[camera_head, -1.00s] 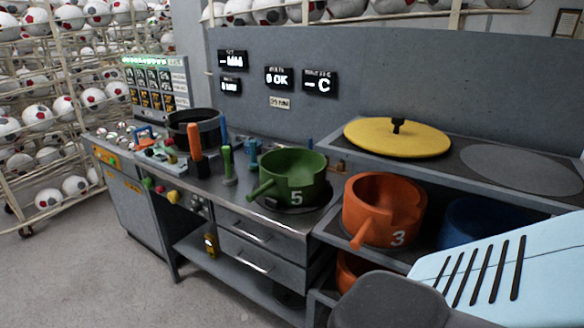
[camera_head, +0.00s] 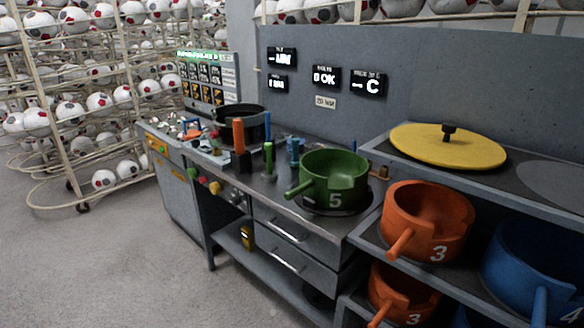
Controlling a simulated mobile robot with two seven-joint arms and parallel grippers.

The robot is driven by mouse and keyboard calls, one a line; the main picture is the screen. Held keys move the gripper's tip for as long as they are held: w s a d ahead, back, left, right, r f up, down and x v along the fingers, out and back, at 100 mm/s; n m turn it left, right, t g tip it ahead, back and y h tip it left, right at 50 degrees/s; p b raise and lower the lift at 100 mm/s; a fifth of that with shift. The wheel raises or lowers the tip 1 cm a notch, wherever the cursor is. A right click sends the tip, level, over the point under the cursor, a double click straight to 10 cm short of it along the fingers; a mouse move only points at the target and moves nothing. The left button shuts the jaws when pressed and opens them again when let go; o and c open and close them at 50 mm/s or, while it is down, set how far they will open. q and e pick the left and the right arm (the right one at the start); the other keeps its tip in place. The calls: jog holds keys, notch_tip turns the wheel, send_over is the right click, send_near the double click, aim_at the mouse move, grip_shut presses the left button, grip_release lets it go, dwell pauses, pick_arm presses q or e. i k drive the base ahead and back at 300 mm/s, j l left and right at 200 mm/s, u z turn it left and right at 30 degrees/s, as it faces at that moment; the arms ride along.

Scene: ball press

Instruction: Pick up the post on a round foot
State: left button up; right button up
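A slim green post (camera_head: 268,157) stands upright on the grey workbench, left of the green pot; its foot looks small and roundish. To its left an orange post (camera_head: 239,135) stands on a dark, blocky base. Behind it are a short blue piece (camera_head: 294,150) and a thin blue rod (camera_head: 267,124), its lower end partly hidden. At this size I cannot be sure which feet are round. Neither of my grippers is in view.
A green pot (camera_head: 334,179) marked 5 stands beside the posts. Orange pots (camera_head: 428,220) and a blue pot (camera_head: 538,270) fill the right shelves, below a yellow lid (camera_head: 447,150). A dark pot (camera_head: 240,122) is behind left. The floor (camera_head: 130,260) in front is clear.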

aim_at(269, 175)
jog(key=z, duration=0.3)
jog(key=i+j+z, duration=0.2)
jog(key=z, duration=0.25)
jog(key=i+j+z, duration=0.15)
jog(key=j+z, duration=0.3)
jog(key=i+j, duration=0.1)
jog(key=j, duration=0.25)
jog(key=i+j+z, duration=0.1)
jog(key=j, duration=0.25)
jog(key=i+j+z, duration=0.1)
jog(key=j, duration=0.2)
jog(key=i+j, duration=0.1)
jog(key=j, duration=0.25)
